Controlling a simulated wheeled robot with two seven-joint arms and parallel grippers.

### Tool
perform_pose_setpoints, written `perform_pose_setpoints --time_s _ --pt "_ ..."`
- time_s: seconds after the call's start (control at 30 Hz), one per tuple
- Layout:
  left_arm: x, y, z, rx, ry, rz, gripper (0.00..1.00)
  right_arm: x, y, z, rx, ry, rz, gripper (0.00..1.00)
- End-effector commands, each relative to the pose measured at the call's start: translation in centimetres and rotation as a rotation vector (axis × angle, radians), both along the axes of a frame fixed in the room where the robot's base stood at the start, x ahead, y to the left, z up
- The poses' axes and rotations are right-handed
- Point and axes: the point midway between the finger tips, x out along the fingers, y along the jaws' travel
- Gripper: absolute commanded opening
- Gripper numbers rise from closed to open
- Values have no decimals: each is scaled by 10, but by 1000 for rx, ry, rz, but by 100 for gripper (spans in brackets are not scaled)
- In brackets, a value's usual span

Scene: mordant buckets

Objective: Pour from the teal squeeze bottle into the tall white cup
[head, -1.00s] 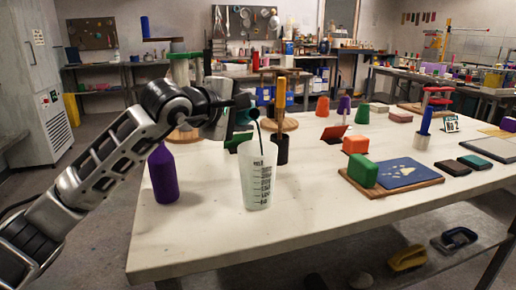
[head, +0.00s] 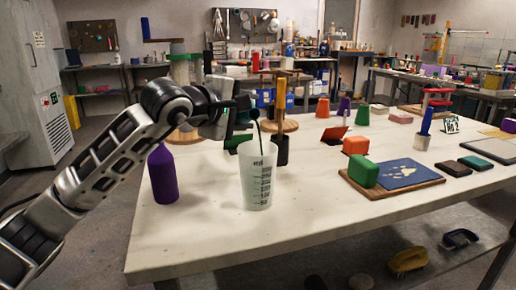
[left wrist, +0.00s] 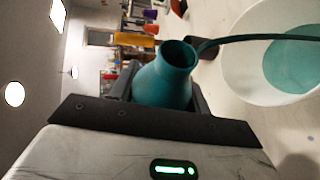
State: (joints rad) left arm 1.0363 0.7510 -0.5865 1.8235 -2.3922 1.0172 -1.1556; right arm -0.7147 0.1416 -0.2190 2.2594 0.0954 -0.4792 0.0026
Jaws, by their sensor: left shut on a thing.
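The teal squeeze bottle (head: 242,121) is held tipped by my left gripper (head: 226,122), its mouth above and just left of the cup. My gripper is shut on the bottle's body, as the left wrist view shows with the bottle (left wrist: 165,80) between the fingers. A thin dark teal stream runs from the mouth into the tall white cup (head: 257,190). The cup stands upright on the table with printed volume marks. In the left wrist view the cup (left wrist: 236,72) shows its open top with teal liquid inside. My right gripper is not in view.
A purple bottle (head: 162,174) stands left of the cup on the pale table (head: 225,240). A dark holder with a yellow-handled tool (head: 281,95) stands behind it. A green block (head: 363,174) and a blue panel (head: 400,174) lie to the right. The front table area is clear.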

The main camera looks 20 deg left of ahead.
Motion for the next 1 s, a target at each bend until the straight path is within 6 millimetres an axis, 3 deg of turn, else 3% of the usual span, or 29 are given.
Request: perform_pose_setpoints --time_s 1.0 --pt "-1 2 3 39 -34 4 20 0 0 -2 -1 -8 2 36"
